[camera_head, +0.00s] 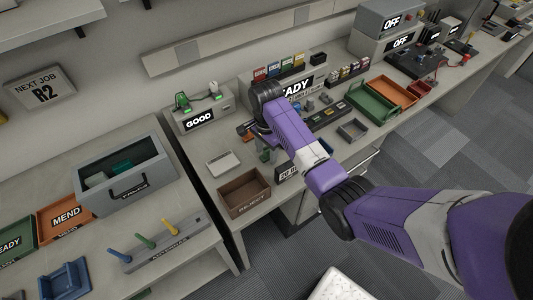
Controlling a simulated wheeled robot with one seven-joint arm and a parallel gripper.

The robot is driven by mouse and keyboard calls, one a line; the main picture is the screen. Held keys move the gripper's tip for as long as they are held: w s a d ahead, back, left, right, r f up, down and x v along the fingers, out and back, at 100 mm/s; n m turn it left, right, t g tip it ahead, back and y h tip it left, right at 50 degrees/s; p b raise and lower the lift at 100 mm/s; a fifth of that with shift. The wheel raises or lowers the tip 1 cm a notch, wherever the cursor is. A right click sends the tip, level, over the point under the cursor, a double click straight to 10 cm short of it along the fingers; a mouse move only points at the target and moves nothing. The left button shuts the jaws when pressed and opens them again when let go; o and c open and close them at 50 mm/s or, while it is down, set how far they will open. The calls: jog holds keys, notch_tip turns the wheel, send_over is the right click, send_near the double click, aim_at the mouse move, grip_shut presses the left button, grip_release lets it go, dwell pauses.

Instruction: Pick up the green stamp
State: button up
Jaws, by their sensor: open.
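My purple arm reaches over the back workbench, and its dark wrist (266,91) is above the bench's middle. My gripper (248,128) is open; it shows only as small dark parts left of the forearm, and its fingertips are hard to make out. A small grey-green object (264,155) stands beside the forearm, just below the gripper. It may be the green stamp, but it is partly covered and too small to be sure. I see nothing held in the gripper.
A brown REJECT box (244,194) and a pale pad (222,163) are nearby. A GOOD unit (206,115) stands behind left. A row of coloured items with a green one (299,60) is at the back. Green (373,103) and orange (393,91) trays lie right.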

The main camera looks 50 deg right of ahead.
jog(key=shift+f, duration=0.3)
grip_shut()
